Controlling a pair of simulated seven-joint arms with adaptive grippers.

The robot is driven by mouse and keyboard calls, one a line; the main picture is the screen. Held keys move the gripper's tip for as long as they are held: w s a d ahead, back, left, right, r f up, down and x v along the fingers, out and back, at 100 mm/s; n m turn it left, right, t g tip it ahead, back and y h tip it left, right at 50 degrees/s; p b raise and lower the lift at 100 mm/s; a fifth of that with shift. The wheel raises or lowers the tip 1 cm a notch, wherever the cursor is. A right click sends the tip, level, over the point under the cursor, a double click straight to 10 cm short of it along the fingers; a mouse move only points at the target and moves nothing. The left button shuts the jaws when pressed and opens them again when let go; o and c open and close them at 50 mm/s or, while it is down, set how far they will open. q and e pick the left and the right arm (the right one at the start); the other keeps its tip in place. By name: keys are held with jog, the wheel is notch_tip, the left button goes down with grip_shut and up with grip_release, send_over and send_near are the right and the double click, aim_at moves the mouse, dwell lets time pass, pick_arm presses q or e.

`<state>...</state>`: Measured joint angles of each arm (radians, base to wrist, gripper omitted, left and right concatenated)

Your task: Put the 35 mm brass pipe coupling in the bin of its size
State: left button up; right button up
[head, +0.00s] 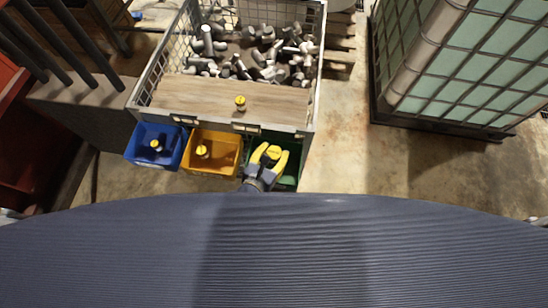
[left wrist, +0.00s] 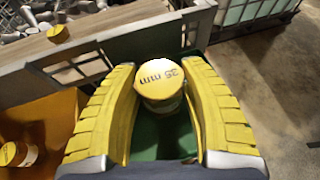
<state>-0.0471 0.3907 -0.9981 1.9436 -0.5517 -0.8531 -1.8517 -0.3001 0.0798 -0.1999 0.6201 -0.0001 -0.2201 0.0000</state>
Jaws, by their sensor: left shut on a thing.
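My left gripper (head: 267,158) is shut on the brass pipe coupling (head: 273,152), which has a yellow top. In the left wrist view the coupling (left wrist: 160,82) is between the two yellow fingers of the gripper (left wrist: 158,75), its marked cap facing the camera; the mark appears to read 35 mm. The green bin (head: 289,181) is below the gripper and partly hidden by it; its green inside (left wrist: 150,140) shows under the coupling. The blue bin (head: 143,161) and the orange bin (head: 225,166) to the left each hold a yellow-topped coupling. My right gripper is not in view.
A wire-sided crate (head: 159,72) of grey fittings stands behind the bins. Another yellow-topped coupling (head: 240,103) stands on its wooden board (head: 200,95). A caged tank (head: 460,65) is at the right. The floor (head: 345,150) between is clear.

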aim_at(271, 164)
pick_arm(q)
jog(key=shift+f, duration=1.95)
jog(key=shift+f, duration=0.6)
jog(key=o, duration=1.4)
jog(key=shift+s+f, duration=0.1)
jog(key=shift+r, duration=0.2)
jog(key=v, duration=1.2)
jog(key=shift+r, duration=0.45)
